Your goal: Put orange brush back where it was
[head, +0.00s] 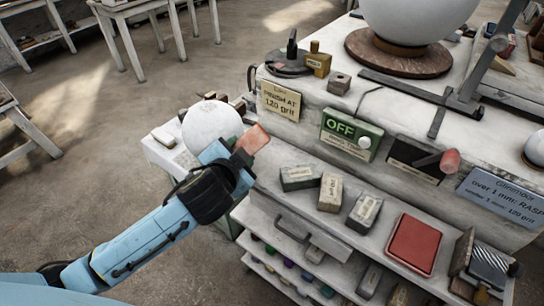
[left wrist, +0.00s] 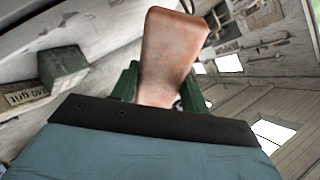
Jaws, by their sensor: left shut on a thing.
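The orange brush (head: 254,139) shows as a smooth salmon-orange block, with no bristles visible. My left gripper (head: 238,150) is shut on it and holds it up in front of the bench's left end, beside the white sphere (head: 210,124). In the left wrist view the brush (left wrist: 174,48) stands up between the green fingers (left wrist: 160,92), which hide its lower end. My right gripper is not in view.
Labelled grit blocks (head: 331,192) and a red pad (head: 413,243) lie on the bench's front shelf, with small gaps between them. A green OFF box (head: 345,128) and signs are on the bench front. A large sphere (head: 410,16) stands on a round base behind.

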